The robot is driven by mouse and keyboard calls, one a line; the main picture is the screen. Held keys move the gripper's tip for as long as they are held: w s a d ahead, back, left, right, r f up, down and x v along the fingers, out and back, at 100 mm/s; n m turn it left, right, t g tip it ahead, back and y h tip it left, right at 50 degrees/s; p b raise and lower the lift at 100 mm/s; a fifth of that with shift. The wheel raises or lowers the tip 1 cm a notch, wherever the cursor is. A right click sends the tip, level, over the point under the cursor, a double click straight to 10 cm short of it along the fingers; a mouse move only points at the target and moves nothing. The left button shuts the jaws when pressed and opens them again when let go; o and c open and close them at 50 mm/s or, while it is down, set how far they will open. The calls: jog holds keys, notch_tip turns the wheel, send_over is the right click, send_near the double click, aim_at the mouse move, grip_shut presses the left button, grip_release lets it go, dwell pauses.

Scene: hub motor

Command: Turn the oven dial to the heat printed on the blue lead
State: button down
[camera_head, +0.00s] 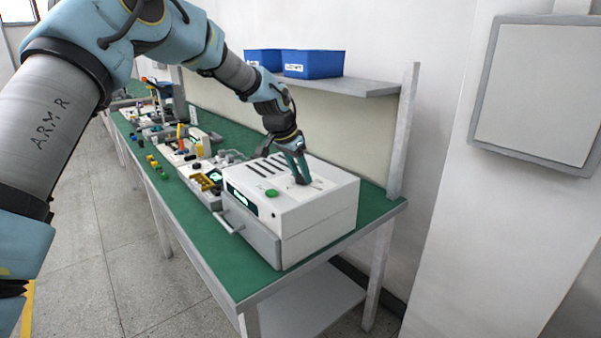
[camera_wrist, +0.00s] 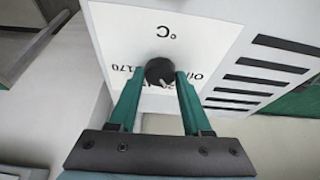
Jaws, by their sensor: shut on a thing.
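The white oven (camera_head: 315,205) stands at the near end of the green bench. Its dial (camera_wrist: 160,72) is a black round knob with a light pointer mark, on a white plate (camera_wrist: 125,25) printed with °C. I can read "170" to the left of the dial and "Off" to the right; other figures are hidden by my fingers. My gripper (camera_head: 300,182) reaches down onto the oven top, and its green fingers (camera_wrist: 160,76) are shut on the dial from both sides. I cannot make out the blue lead or its print in either view.
The oven has a green button (camera_head: 271,193), a lit display (camera_head: 241,199), dark slots and a front handle (camera_head: 228,223). Several small parts lie farther along the bench (camera_head: 222,263). Blue bins (camera_head: 313,64) stand on the shelf above.

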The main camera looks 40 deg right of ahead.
jog(key=shift+m, duration=0.6)
jog(key=shift+g, duration=0.3)
jog(key=shift+c, duration=1.7)
grip_release()
jog(key=b+v, duration=0.3)
jog(key=v, duration=0.7)
jog(key=shift+r, duration=0.4)
jog(key=shift+w+a, duration=0.1)
